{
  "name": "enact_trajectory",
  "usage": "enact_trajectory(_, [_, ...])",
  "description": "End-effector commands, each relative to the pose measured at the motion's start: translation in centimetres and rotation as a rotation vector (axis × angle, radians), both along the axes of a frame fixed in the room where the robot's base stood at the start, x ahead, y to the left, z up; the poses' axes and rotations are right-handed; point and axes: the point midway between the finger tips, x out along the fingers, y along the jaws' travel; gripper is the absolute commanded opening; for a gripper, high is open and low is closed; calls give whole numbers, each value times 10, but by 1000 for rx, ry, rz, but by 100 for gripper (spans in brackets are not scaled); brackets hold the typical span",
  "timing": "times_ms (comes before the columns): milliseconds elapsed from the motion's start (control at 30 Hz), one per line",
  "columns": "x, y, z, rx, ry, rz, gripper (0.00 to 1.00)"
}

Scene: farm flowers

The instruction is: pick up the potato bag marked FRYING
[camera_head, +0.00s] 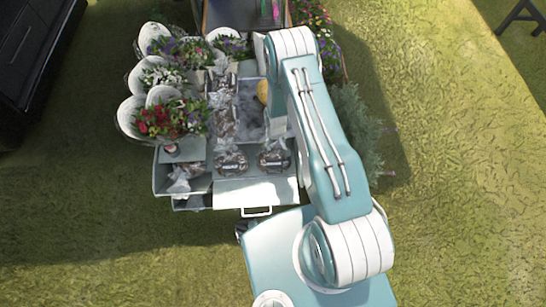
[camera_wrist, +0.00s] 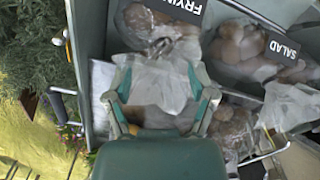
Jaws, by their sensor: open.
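In the wrist view a dark label reading FRYING (camera_wrist: 182,8) is cut off by the top edge. A clear plastic bag of brown potatoes (camera_wrist: 143,22) lies right beside it. In the head view my arm hides the gripper.
In the head view the grey cart (camera_head: 255,192) holds several clear bags (camera_head: 273,158). Flower bouquets in white wraps (camera_head: 165,115) crowd its left side. Green plants (camera_head: 357,125) stand at its right. Open grass (camera_head: 460,190) lies to the right.

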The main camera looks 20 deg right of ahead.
Motion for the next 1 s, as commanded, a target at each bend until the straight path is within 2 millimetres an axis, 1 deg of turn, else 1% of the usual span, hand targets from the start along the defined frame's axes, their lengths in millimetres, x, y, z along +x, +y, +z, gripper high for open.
enact_trajectory(33, [0,0,-9,0,1,0,72])
enact_trajectory(100, [0,0,-17,0,1,0,72])
enact_trajectory(333, [2,2,-33,0,0,1,72])
enact_trajectory(500, [8,7,-58,0,1,1,72])
enact_trajectory(600, [8,7,-70,0,1,0,72])
enact_trajectory(700, [8,7,-76,0,0,0,72])
enact_trajectory(933, [8,7,-77,0,-1,0,72])
enact_trajectory(967, [8,7,-77,0,-1,0,67])
enact_trajectory(1000, [8,7,-77,0,-1,0,49])
